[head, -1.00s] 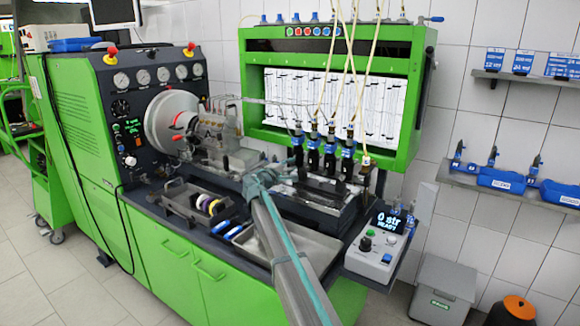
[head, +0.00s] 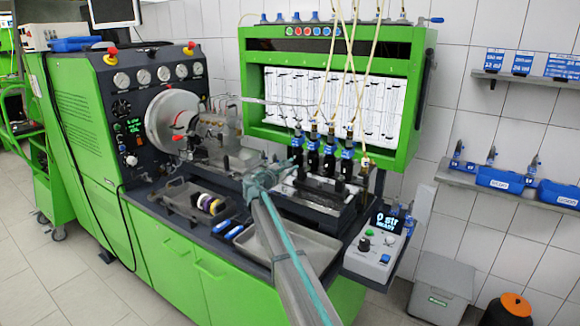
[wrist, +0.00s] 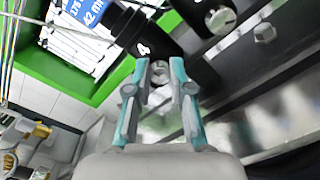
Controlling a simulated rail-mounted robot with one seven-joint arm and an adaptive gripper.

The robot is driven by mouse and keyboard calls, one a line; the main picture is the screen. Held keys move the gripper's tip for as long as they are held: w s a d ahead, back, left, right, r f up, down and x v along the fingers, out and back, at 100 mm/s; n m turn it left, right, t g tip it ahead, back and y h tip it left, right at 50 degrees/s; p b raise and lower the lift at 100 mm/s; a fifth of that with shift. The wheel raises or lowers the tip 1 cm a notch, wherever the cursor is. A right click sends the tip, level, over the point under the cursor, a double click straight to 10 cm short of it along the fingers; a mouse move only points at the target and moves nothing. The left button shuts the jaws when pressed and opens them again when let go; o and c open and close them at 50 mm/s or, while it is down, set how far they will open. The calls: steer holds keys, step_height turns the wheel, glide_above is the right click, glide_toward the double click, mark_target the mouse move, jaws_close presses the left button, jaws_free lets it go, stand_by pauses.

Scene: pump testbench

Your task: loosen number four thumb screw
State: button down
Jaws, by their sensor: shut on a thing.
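The number four thumb screw (wrist: 161,73) is a small silvery knob below a black block (wrist: 141,47) marked "4" in the wrist view. My gripper (wrist: 161,68) has its two teal-and-grey fingers on either side of the knob, shut on it. In the head view my gripper (head: 291,165) is at the left end of the row of black injectors (head: 330,155) with blue tops. The thumb screw is too small to make out there.
Another thumb screw (wrist: 221,20) sits to the right in the wrist view. A metal tray (head: 285,245) lies in front of the row. A control box (head: 375,245) stands at the right. Thin hoses (head: 352,60) hang down to the injectors.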

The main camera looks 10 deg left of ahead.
stand_by(0.3)
steer(key=c, duration=1)
jaws_free()
steer(key=v, duration=1.2)
